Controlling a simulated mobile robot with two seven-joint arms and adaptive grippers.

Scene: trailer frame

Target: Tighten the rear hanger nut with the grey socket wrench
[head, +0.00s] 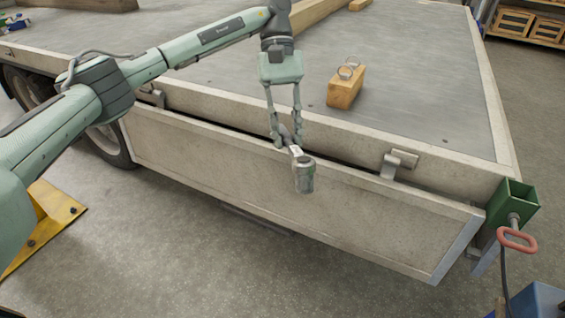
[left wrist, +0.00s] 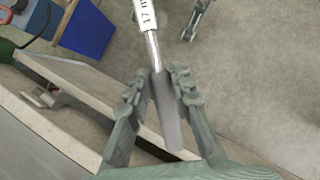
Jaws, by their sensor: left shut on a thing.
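In the left wrist view my left gripper (left wrist: 158,88) is shut on the wrench's dark grey handle (left wrist: 168,115). The bright shaft with a white printed label points away from the fingers. A small grey-green jointed piece at the top of that view looks like my right gripper (left wrist: 194,20), too small to read. I cannot make out the rear hanger nut.
The trailer bed (head: 420,75) carries a wooden block (head: 345,88) with metal rings. A latch (head: 398,163) sits on the side board (head: 300,205).

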